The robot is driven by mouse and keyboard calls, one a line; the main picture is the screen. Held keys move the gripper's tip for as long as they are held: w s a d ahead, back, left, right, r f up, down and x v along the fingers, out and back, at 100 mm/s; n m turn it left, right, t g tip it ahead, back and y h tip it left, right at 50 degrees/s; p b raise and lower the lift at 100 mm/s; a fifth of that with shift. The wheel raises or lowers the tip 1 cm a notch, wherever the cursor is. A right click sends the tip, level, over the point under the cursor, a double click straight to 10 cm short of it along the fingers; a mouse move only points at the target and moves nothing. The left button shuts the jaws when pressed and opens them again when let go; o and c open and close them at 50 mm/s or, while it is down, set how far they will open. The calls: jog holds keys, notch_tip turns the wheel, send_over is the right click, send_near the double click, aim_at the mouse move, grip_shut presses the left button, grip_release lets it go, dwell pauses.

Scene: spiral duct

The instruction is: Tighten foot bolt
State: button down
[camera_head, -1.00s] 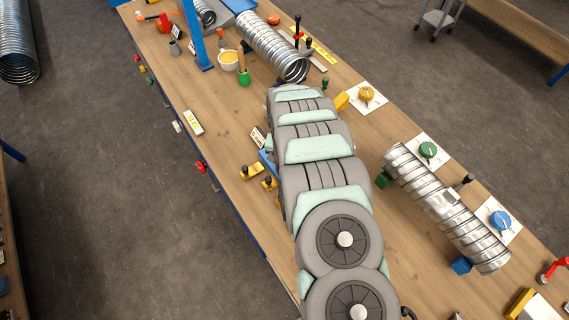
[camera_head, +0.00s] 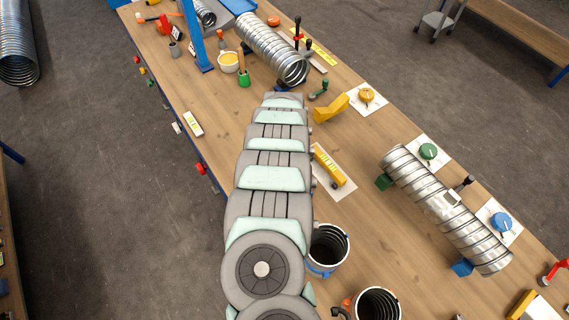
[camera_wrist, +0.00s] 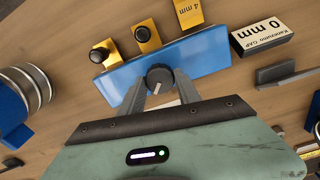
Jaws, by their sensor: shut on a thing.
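In the wrist view a dark round knob (camera_wrist: 159,77) with a pale pointer line, which I take to be the foot bolt, sits at the front edge of a blue plate (camera_wrist: 205,55). My gripper (camera_wrist: 160,86) has its two grey fingers on either side of the knob and is shut on it. Yellow blocks with black knobs (camera_wrist: 143,34) stand along the plate's far side; one yellow piece (camera_wrist: 188,12) reads "4 mm". In the head view my arm hides the gripper, the knob and the plate.
A label block (camera_wrist: 262,38) reading "0 mm" lies right of the plate. A ribbed duct (camera_wrist: 22,90) is at the left. In the head view a spiral duct (camera_head: 447,210) lies on the right, and open dark cylinders (camera_head: 328,246) stand beside my arm.

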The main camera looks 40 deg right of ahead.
jog(key=m+b, duration=0.1)
jog(key=m, duration=0.1)
jog(key=shift+f+m, duration=0.1)
jog(key=shift+m, duration=0.3)
jog(key=shift+m+b, duration=0.9)
jog(key=shift+m, duration=1)
jog(key=c, duration=0.9)
grip_release()
jog(key=shift+o, duration=0.2)
notch_tip(320, 180, up, 11)
jog(key=b, duration=0.1)
jog(key=shift+d, duration=0.1)
